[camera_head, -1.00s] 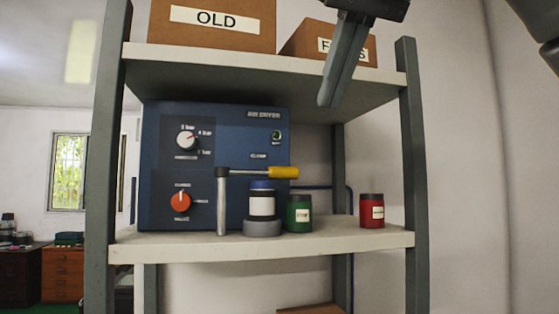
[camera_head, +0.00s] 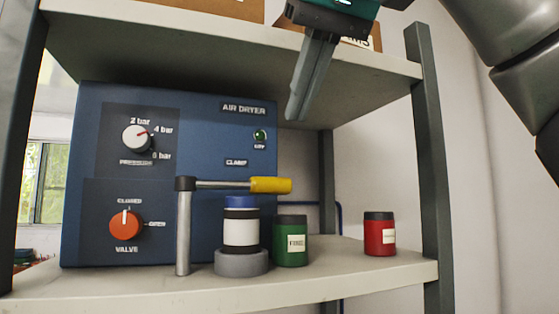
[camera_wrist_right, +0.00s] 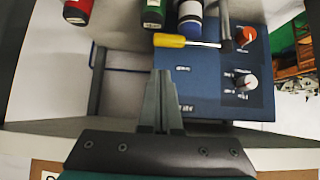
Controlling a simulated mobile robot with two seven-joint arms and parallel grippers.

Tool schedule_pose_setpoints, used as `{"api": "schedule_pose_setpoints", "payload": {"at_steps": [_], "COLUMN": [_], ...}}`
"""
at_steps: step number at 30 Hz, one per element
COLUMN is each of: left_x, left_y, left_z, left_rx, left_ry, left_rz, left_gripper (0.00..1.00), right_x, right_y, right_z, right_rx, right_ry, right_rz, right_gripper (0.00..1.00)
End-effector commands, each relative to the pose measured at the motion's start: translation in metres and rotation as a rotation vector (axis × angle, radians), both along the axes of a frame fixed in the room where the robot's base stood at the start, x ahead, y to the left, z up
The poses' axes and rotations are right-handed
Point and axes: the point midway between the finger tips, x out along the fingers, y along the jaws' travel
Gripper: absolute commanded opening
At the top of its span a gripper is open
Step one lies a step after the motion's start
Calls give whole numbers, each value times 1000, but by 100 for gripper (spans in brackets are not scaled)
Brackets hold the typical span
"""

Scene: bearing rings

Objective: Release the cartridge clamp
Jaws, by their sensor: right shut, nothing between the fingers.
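The clamp is a grey post with a horizontal arm and a yellow handle (camera_head: 271,185), standing in front of the blue air dryer (camera_head: 215,140). Its arm passes over the cartridge (camera_head: 240,228), which has a blue top and white label and stands upright in a grey round base (camera_head: 241,262). In the right wrist view the yellow handle (camera_wrist_right: 169,41) lies beyond my fingertips. My right gripper (camera_head: 293,112) is shut and empty, pointing down, above and apart from the handle. It also shows in the right wrist view (camera_wrist_right: 162,78). My left gripper is not in view.
A green jar (camera_head: 291,243) stands close right of the cartridge, and a red jar (camera_head: 380,236) farther right on the shelf (camera_head: 350,277). The upper shelf (camera_head: 200,45) runs behind my right fingers. A rack post (camera_head: 429,160) stands at the right.

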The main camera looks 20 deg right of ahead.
Motion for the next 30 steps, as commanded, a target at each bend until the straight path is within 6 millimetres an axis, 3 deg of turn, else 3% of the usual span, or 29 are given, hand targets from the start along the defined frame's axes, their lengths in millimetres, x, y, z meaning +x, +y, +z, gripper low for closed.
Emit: {"api": "schedule_pose_setpoints", "payload": {"at_steps": [5, 18, 30], "left_x": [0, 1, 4], "left_y": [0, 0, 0], "left_z": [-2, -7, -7], "left_rx": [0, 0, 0], "left_ry": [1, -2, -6], "left_rz": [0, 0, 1], "left_gripper": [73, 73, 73], "right_x": [10, 65, 75], "right_y": [0, 1, 2], "right_z": [-10, -58, -67], "right_rx": [0, 0, 1], "right_ry": [3, 2, -1], "right_rz": [-1, -1, -1], "right_gripper": [0, 0, 0]}}
